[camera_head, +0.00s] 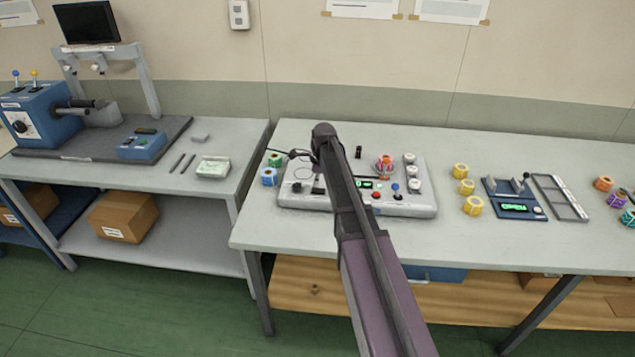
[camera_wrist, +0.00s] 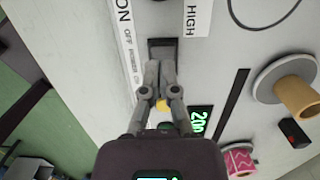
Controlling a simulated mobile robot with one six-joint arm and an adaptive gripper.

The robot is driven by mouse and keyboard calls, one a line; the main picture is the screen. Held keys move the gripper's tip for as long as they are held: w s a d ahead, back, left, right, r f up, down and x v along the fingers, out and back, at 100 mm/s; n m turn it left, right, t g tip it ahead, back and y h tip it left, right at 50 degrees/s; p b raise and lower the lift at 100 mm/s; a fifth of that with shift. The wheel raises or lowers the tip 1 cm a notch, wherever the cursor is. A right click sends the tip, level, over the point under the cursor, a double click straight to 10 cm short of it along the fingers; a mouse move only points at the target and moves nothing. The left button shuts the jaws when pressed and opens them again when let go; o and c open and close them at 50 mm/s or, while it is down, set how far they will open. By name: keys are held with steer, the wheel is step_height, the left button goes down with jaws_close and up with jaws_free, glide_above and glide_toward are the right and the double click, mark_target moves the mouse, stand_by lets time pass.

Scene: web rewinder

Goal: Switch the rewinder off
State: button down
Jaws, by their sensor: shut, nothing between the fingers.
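The rewinder (camera_head: 428,207) is a light grey flat machine on the right-hand table, with a green display (camera_head: 365,184), a red button (camera_head: 376,195) and a blue-topped lever (camera_head: 395,187). In the wrist view, a black switch-like part (camera_wrist: 162,46) sits in the panel between a strip label reading ON and OFF (camera_wrist: 127,38) and a HIGH label (camera_wrist: 195,18). My gripper (camera_wrist: 160,66) is shut and empty, its tips just below that black part in the picture; contact cannot be told. In the head view my arm hides part of the panel.
Several white pieces (camera_head: 412,171) and a striped roll (camera_head: 384,163) stand on the rewinder's right part. Green and blue rolls (camera_head: 269,177) lie at its left. Yellow rolls (camera_head: 467,187) and a small blue device (camera_head: 515,205) stand further right. Another table (camera_head: 215,135) is at left.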

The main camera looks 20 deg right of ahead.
steer(key=shift+a+f+b, duration=0.1)
steer(key=shift+f+b, duration=0.4)
steer(key=shift+f, duration=0.3)
steer(key=shift+d, duration=0.2)
